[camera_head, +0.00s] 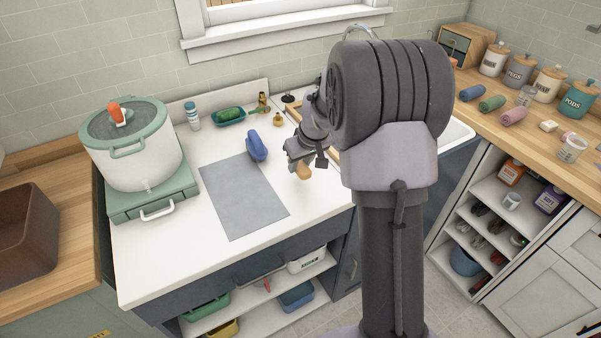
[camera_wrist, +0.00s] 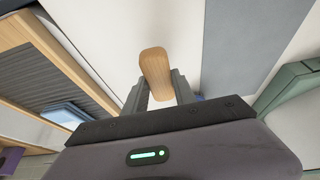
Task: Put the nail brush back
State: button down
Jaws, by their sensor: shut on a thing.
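The nail brush, a tan wooden block with rounded ends, shows in the wrist view (camera_wrist: 155,66) between my fingers. My gripper (camera_wrist: 158,92) is shut on it, and the wooden end sticks out past the fingertips. In the head view, my gripper (camera_head: 301,157) is over the white counter, right of the grey mat, and the wooden end (camera_head: 304,172) shows below it. I cannot tell from these views whether the brush touches the counter.
A blue handled object (camera_head: 257,146) stands by the grey mat (camera_head: 243,196). Behind are a green dish (camera_head: 229,118) with a green item and small bottles. A large pot (camera_head: 130,145) stands left. My arm hides part of the sink (camera_head: 457,132). Front counter is clear.

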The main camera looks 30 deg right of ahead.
aim_at(302, 168)
notch_tip(302, 168, down, 3)
jog(key=shift+f+b, duration=0.15)
jog(key=shift+b, duration=0.25)
jog(key=shift+s, duration=0.1)
jog(key=c, duration=1)
grip_release()
